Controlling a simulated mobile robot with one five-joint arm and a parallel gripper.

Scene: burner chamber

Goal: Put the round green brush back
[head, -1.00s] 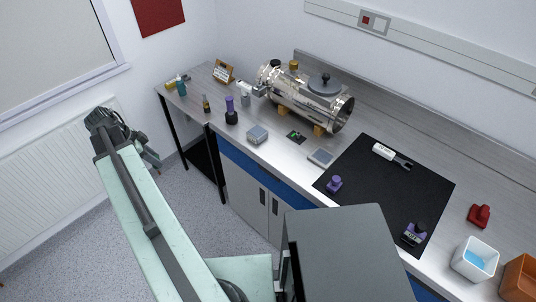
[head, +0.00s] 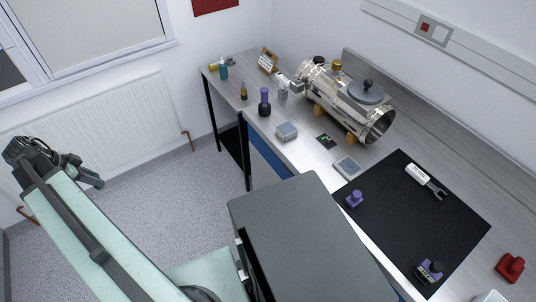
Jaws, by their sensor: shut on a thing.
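My gripper (head: 92,180) is at the far left of the head view, over the floor in front of the radiator and well away from the worktop. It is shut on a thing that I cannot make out. I cannot identify a round green brush in this view. A small dark square with a green part (head: 325,141) lies on the worktop (head: 309,157) in front of the metal chamber (head: 345,98); I cannot tell what it is.
A black mat (head: 410,225) on the worktop carries a white-handled fork-ended tool (head: 418,174) and two purple items. A grey box (head: 286,131), a purple-topped bottle (head: 264,104) and a teal bottle (head: 223,70) stand farther left. A red item (head: 510,267) is at right.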

